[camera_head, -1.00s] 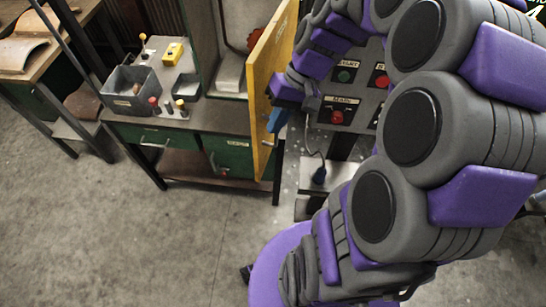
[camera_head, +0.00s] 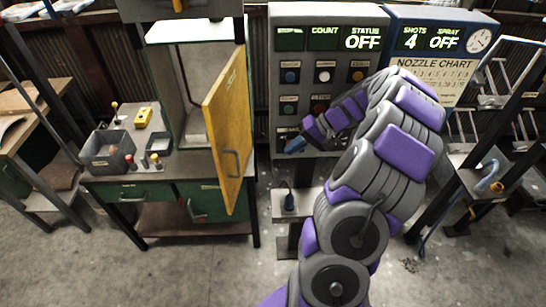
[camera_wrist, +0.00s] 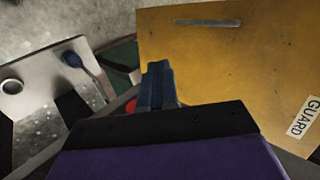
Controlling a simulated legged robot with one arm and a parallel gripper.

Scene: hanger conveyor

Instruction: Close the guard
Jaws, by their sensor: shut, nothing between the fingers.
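The guard (camera_head: 228,130) is a yellow door panel on the front of the cabinet. It stands open, swung out toward the front, with a handle on its outer face. It also shows in the wrist view (camera_wrist: 235,70), with a "GUARD" label at the lower right and a slim handle near the top. My gripper (camera_head: 294,146) is right of the guard in the head view, in front of the control panel. Its blue fingers (camera_wrist: 157,82) are shut and empty. In the wrist view they overlap the guard's left edge, but I cannot tell any contact.
A control panel (camera_head: 284,72) with buttons and displays stands behind my gripper. The green workbench (camera_head: 160,190) carries a grey bin (camera_head: 108,158) and small parts. A low plate with a blue plug (camera_head: 290,201) is right of the guard. The floor in front is clear.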

